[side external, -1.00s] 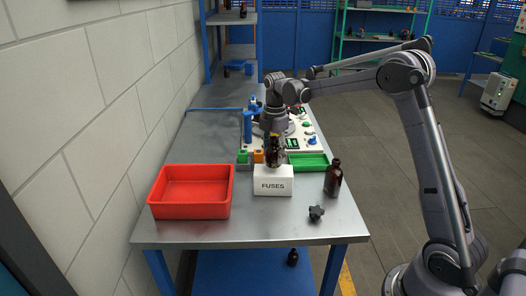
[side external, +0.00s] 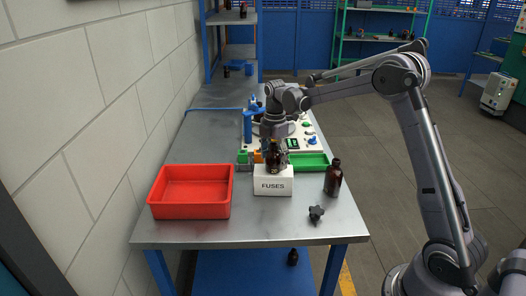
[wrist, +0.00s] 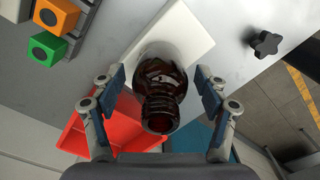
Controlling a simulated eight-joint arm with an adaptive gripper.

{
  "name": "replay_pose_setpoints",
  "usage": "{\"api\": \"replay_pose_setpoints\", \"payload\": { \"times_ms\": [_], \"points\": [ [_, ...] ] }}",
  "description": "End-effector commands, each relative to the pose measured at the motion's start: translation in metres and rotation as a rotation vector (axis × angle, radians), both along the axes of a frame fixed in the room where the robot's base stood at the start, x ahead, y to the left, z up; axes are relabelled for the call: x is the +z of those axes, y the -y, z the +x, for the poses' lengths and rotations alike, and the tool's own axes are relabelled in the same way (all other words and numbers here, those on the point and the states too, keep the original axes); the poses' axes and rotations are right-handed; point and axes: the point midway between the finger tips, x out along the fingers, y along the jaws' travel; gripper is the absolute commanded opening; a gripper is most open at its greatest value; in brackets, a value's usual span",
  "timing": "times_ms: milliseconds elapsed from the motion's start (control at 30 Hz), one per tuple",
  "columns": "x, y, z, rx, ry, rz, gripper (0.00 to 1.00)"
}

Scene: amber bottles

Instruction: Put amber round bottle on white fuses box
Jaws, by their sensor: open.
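The amber round bottle (side external: 274,158) stands upright on the white FUSES box (side external: 273,187) in the side view. In the wrist view the bottle (wrist: 161,85) is seen from above, neck towards the camera, with the white box (wrist: 192,32) beneath it. My gripper (wrist: 160,84) is open, with one finger on each side of the bottle and a visible gap on both sides. In the side view my gripper (side external: 274,142) is right over the box, around the bottle. The bottle's base contact is partly hidden.
A red tray (side external: 190,212) is left of the box. A second amber bottle (side external: 333,178) and a black knob (side external: 316,213) are to the right. A green tray (side external: 309,163) and coloured blocks (side external: 243,157) lie behind. The front of the table is clear.

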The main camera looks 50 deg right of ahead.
Motion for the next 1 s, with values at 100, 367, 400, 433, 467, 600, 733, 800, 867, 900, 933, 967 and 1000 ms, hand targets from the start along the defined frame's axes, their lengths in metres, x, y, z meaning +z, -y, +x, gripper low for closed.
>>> {"api": "replay_pose_setpoints", "payload": {
  "times_ms": [100,367,400,433,467,600,733,800,867,900,933,967,1000],
  "points": [
    [0.007,0.0,0.0,0.0,0.0,0.0,0.74],
    [0.05,0.0,0.0,0.0,0.0,0.0,0.74],
    [0.058,0.0,0.0,0.0,0.0,0.0,0.74],
    [0.064,0.0,0.0,0.0,0.0,0.0,0.74],
    [0.07,0.0,0.0,0.0,0.0,0.0,0.74],
    [0.094,0.0,0.0,0.0,0.0,0.0,0.74],
    [0.11,0.0,0.0,0.0,0.0,0.0,0.74],
    [0.116,0.0,0.0,0.0,0.0,0.0,0.74],
    [0.119,0.0,0.0,0.0,0.0,0.0,0.74],
    [0.121,0.0,0.0,-0.002,0.001,0.0,0.74],
    [0.123,-0.001,-0.001,-0.005,0.003,0.0,0.74],
    [0.124,-0.002,-0.002,-0.012,0.006,-0.002,0.74],
    [0.126,-0.005,-0.004,-0.028,0.013,-0.003,0.74]
  ]
}}
